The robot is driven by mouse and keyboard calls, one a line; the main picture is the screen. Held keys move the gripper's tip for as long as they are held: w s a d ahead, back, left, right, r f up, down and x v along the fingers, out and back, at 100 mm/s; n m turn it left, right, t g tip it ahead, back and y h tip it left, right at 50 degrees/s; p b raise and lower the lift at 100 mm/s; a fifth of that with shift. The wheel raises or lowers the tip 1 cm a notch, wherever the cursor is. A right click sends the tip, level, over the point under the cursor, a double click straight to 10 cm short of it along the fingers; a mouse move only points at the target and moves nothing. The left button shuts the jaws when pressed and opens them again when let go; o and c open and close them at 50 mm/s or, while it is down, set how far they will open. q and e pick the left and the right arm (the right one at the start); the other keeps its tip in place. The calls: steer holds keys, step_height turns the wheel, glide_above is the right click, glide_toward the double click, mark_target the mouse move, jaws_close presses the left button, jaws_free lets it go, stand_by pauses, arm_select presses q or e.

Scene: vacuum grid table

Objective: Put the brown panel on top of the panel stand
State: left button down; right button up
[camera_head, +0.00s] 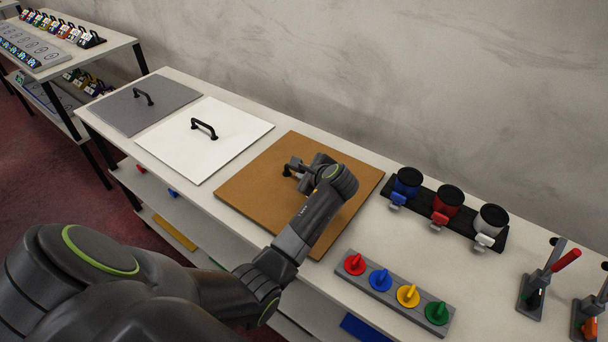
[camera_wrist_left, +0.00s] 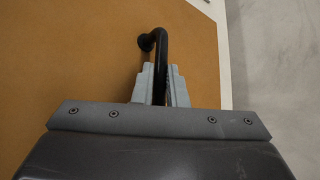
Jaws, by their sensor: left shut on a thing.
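The brown panel (camera_head: 252,186) lies flat on the table, to the right of a white panel. Its black handle (camera_wrist_left: 157,45) stands up between the fingers of my left gripper (camera_wrist_left: 160,85) in the left wrist view. My left gripper (camera_head: 290,168) is shut on this handle, and my wrist hides part of the panel in the head view. Whether the panel rests on the table or is slightly raised I cannot tell. I cannot make out a panel stand with certainty. My right gripper is in neither view.
A white panel (camera_head: 226,146) and a grey panel (camera_head: 172,98), both with black handles, lie to the left on the table (camera_head: 366,235). A strip of coloured knobs (camera_head: 394,289), a rack of jars (camera_head: 463,224) and upright levers (camera_head: 545,278) stand to the right. A wall is behind.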

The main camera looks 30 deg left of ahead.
arm_select(q)
steer(key=shift+w+f, duration=0.1)
steer(key=shift+f, duration=0.3)
steer(key=c, duration=1.9)
jaws_free()
steer(key=shift+f, duration=0.15)
steer(key=o, duration=0.4)
steer(key=shift+o, duration=0.2)
steer(key=shift+s+d+r+p, duration=0.2)
steer(key=shift+r+p, duration=0.15)
steer(key=shift+p, duration=0.05)
steer(key=p+v, duration=1)
steer(key=v, duration=0.1)
steer(key=shift+d, duration=0.2)
